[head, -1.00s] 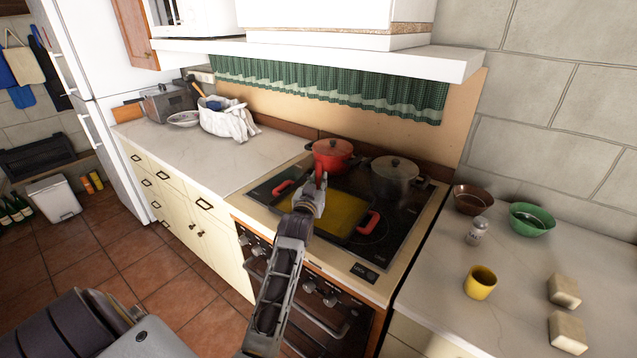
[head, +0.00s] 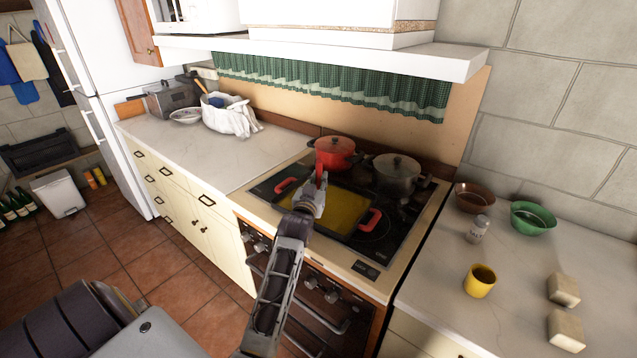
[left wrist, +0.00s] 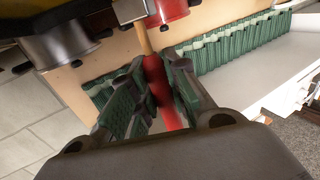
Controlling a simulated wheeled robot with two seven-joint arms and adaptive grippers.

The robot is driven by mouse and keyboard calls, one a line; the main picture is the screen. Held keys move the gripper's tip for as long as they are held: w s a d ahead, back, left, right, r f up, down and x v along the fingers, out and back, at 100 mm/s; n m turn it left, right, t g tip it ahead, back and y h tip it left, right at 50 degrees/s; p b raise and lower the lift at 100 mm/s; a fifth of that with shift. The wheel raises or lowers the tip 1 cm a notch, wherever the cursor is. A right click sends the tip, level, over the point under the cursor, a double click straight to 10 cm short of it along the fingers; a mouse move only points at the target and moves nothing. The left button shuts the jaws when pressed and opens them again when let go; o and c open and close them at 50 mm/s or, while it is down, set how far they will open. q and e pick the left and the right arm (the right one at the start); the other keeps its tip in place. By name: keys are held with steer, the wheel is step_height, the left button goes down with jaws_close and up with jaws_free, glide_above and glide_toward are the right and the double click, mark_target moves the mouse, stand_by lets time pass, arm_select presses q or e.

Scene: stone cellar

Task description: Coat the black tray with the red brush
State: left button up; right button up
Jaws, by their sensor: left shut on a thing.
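The black tray (head: 361,235) with red handles sits on the stovetop, and its inside is covered with yellow. My left gripper (head: 318,188) is over the tray's left-middle part, shut on the red brush (head: 321,173). The brush's red handle stands roughly upright above the fingers; its bristles are hidden in the head view. In the left wrist view, the red handle (left wrist: 157,82) lies between the green-padded fingers, with a wooden part and a metal band beyond. Whether the bristles touch the tray cannot be told. My right gripper is not seen.
A red pot (head: 334,152) and a steel pot (head: 396,175) stand behind the tray. To the right, the counter holds a brown bowl (head: 474,196), a green bowl (head: 532,217), a shaker (head: 478,229), a yellow mug (head: 480,281) and two pale blocks. The left counter's front part is clear.

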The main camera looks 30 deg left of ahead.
arm_select(q)
steer(key=shift+w, duration=1.15)
steer(key=shift+s+p, duration=0.65)
steer(key=shift+s, duration=0.7)
steer(key=shift+f, duration=0.1)
steer(key=shift+w, duration=0.15)
steer(key=shift+w, duration=1.2)
steer(key=shift+s, duration=0.15)
steer(key=shift+s+p, duration=0.7)
steer(key=shift+s, duration=0.5)
